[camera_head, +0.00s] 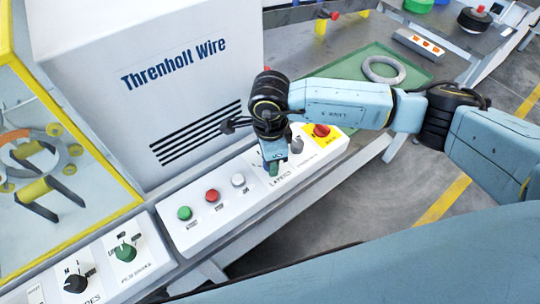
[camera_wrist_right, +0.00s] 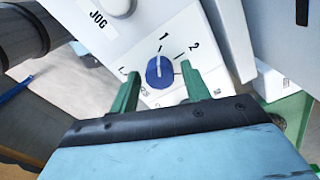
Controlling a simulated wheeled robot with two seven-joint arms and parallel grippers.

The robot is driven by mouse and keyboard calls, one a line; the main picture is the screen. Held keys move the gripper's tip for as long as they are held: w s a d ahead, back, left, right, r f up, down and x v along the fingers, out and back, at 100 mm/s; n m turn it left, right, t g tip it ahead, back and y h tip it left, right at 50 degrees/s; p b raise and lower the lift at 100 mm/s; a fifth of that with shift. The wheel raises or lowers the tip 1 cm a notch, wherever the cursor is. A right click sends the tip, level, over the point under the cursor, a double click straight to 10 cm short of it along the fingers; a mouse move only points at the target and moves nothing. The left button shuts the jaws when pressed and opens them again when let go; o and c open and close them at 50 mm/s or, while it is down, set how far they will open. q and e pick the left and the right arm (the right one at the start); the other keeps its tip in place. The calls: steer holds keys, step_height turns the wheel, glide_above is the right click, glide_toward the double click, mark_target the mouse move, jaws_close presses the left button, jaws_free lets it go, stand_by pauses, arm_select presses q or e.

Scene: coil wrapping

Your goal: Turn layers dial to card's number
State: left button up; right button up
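The layers dial (camera_wrist_right: 160,74) is a blue knob with a white pointer line, on a white panel. In the right wrist view its pointer looks turned about toward the "1" mark, and a "2" is printed to its right. My right gripper (camera_wrist_right: 160,84) is open, with a green finger on each side of the dial. I cannot tell whether the fingers touch it. In the head view my right gripper (camera_head: 273,166) is pointed down over the "LAYERS" label and hides the dial. I cannot make out a card with a number. My left gripper is not in view.
On the panel are a green button (camera_head: 184,213), a red button (camera_head: 212,196), a white button (camera_head: 238,180) and a red stop button (camera_head: 321,130) on yellow. More dials sit lower left. A green tray (camera_head: 425,76) holds a grey coil (camera_head: 384,70).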

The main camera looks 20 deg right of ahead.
steer(key=shift+o, duration=0.2)
step_height(320, 180, up, 13)
steer(key=shift+r, duration=0.2)
stand_by(0.4)
